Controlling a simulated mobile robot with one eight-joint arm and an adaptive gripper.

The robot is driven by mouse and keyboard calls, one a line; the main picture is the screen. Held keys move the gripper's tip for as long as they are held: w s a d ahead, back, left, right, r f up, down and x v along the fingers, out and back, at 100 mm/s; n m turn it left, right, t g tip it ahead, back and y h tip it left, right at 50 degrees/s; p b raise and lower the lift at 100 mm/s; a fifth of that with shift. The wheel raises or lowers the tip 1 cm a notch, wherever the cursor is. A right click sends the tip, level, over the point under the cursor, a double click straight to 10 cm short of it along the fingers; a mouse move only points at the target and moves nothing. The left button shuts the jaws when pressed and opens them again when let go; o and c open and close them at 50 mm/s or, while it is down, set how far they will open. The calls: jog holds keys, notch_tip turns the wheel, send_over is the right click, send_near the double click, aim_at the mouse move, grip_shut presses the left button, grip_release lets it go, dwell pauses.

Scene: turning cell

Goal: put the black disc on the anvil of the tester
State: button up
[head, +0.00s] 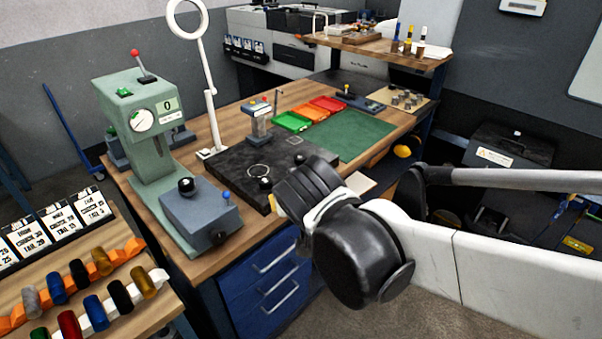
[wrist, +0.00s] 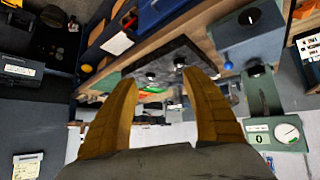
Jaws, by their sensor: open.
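The green tester (head: 140,125) with a round dial stands on the wooden bench at the left in the head view. Its grey-blue base box (head: 200,212) has a black rounded part on top; I cannot tell whether this is the anvil. The tester also shows upside down in the wrist view (wrist: 265,100). Black round pieces (head: 120,295) stand among coloured ones in racks at the lower left; I cannot tell which is the black disc. My gripper (wrist: 160,78) is open and empty, its yellow fingers apart, away from the tester.
A dark plate (head: 230,165) with a small gauge stand (head: 258,122) lies right of the tester. A tall ring lamp (head: 207,80) rises behind it. A green mat (head: 350,135) and orange and green trays (head: 310,110) lie farther back. Blue drawers (head: 265,275) are under the bench.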

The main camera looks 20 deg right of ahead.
jog(key=s+d+f+g+y, duration=0.1)
jog(key=s+d, duration=0.5)
jog(key=s, duration=0.6)
jog(key=shift+s+d+f+g, duration=0.2)
jog(key=shift+s+f+g, duration=0.2)
jog(key=shift+f+g, duration=0.25)
